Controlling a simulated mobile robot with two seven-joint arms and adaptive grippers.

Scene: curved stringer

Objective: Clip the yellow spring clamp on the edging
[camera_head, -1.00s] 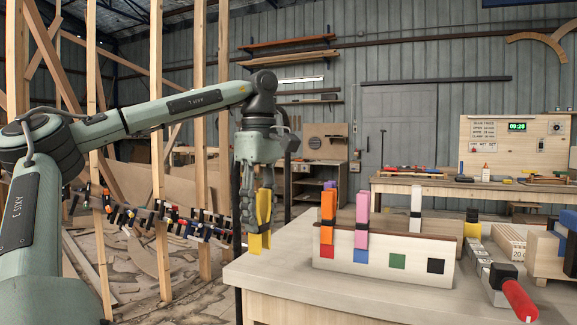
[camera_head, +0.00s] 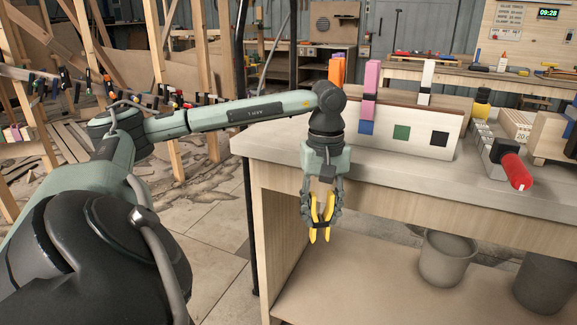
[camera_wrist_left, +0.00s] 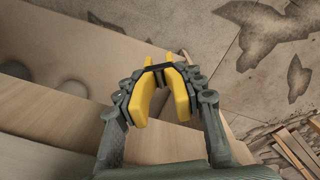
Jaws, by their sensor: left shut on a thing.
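The yellow spring clamp (camera_head: 329,207) hangs in my left gripper (camera_head: 320,217), in front of the near workbench's front face and below its top. The fingers are shut around its two handles, and its tips point down. The left wrist view shows the same yellow clamp (camera_wrist_left: 143,97) between the fingers of my left gripper (camera_wrist_left: 162,76), with a black band across it. At the far left of the head view, a row of clamps (camera_head: 85,92) sits along a curved strip, perhaps the edging; its detail is too small to tell. My right gripper is not in view.
On the near workbench (camera_head: 270,146) stands a white rack (camera_head: 425,140) with orange, pink and white clamps. A red-handled bar clamp (camera_head: 516,172) lies on the right. Grey buckets (camera_head: 446,262) stand on the lower shelf. Wooden studs (camera_head: 207,90) rise at the left.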

